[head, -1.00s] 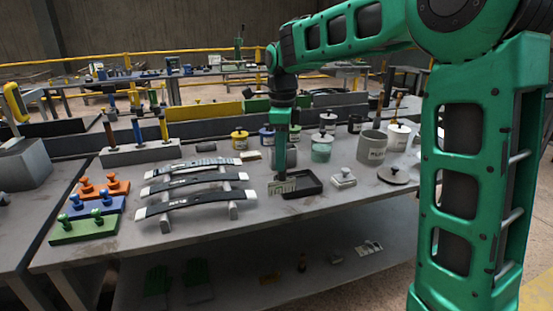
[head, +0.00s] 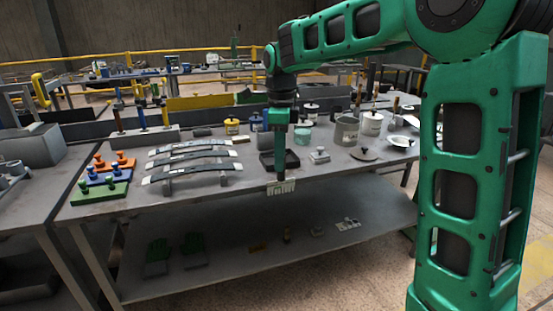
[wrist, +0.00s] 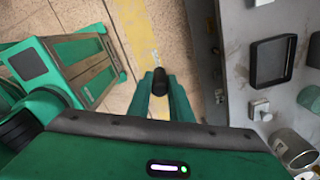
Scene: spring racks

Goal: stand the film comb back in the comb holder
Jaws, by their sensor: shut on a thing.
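The film comb (head: 281,188) is a pale plate with teeth along its lower edge and a dark handle. It hangs upright, teeth down, below my gripper (head: 281,175), which is shut on its handle. In the wrist view the dark handle (wrist: 160,82) sits between the two green fingers (wrist: 160,98), over floor beside the table. In the head view the comb overlaps the table's front edge. I cannot tell for sure which object is the comb holder; a small dark block (head: 202,132) stands at the back of the table.
The table (head: 225,185) carries curved springs on a rack (head: 190,164), coloured blocks with knobs (head: 100,192) at left, and a black tray (head: 266,167). A white lidded box (head: 319,157), a grey pot (head: 347,132) and several jars stand at right.

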